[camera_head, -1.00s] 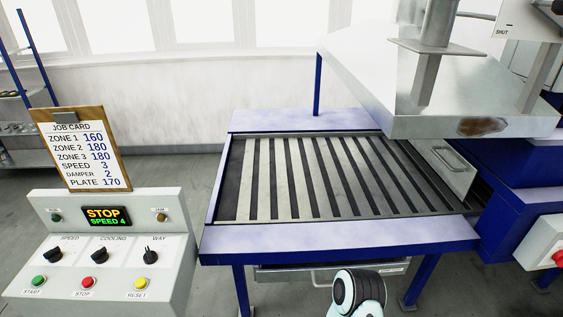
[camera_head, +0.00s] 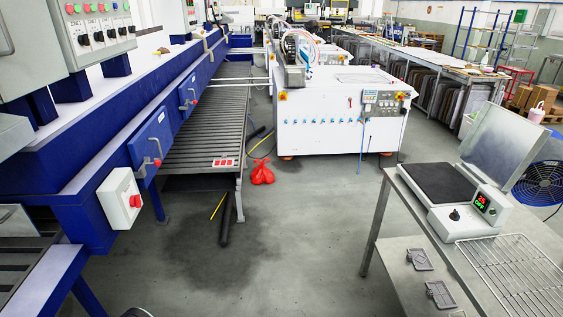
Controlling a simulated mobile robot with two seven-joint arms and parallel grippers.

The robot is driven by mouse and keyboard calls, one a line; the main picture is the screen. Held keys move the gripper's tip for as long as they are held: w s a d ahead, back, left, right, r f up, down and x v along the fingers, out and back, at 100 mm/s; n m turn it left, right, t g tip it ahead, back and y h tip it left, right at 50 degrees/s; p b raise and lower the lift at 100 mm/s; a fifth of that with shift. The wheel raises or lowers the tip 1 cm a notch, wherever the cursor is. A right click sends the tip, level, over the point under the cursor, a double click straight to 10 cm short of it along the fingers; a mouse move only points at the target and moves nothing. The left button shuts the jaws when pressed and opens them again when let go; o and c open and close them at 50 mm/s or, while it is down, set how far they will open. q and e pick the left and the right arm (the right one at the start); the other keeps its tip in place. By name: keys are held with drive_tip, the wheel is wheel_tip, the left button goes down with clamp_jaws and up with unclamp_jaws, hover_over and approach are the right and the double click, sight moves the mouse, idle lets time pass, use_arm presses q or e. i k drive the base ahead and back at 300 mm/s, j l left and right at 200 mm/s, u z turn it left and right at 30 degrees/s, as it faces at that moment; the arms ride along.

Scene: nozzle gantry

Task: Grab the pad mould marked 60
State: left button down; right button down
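Two small grey moulds lie on the lower metal shelf or table at the bottom right of the head view. One mould (camera_head: 419,259) lies farther back, and the other mould (camera_head: 440,294) lies closer, slightly to the right. Both look flat, with a raised shape and a small tab. Any number on them is too small to read, so I cannot tell which is marked 60. Neither of my grippers shows in the view.
A hot plate with a raised lid (camera_head: 445,184) and a wire rack (camera_head: 513,275) stand on the metal table at right. A blue conveyor machine (camera_head: 110,140) runs along the left.

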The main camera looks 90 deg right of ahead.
sight(223, 162)
drive_tip(key=l+z, duration=0.1)
drive_tip(key=z, duration=3.1)
drive_tip(key=i, duration=4.75)
drive_tip(key=i+l+u, duration=0.2)
drive_tip(key=i, duration=0.2)
drive_tip(key=i+u, duration=0.15)
drive_tip(key=i, duration=0.25)
drive_tip(key=i+l+u, duration=0.2)
drive_tip(key=i, duration=0.2)
drive_tip(key=u, duration=1.8)
